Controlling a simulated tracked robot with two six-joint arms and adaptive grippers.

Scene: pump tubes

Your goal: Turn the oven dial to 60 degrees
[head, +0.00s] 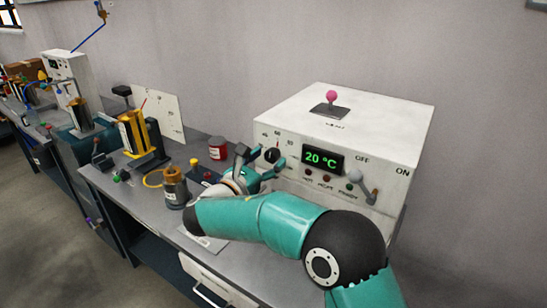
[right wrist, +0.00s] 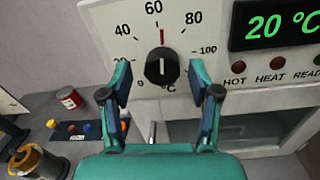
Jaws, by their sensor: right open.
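The white oven (head: 345,110) stands on the bench at the right in the head view. Its black round dial (right wrist: 161,68) has a scale of 0 to 100 °C, and a red line stands above the knob towards 60. I cannot tell whether that line belongs to the knob or the panel. The dial (head: 271,155) is small in the head view. The green display (right wrist: 278,24) reads 20 °C. My right gripper (right wrist: 160,76) is open, its fingers on either side of the dial, apparently without contact. The right gripper (head: 259,162) faces the oven front. My left gripper is out of view.
A lever (head: 366,188) sits right of the display, near OFF and ON labels. A red jar (head: 217,148), a brass canister (head: 175,187) and a small button panel (right wrist: 78,130) are left of the oven. A pink-knobbed lever (head: 331,97) is on its top.

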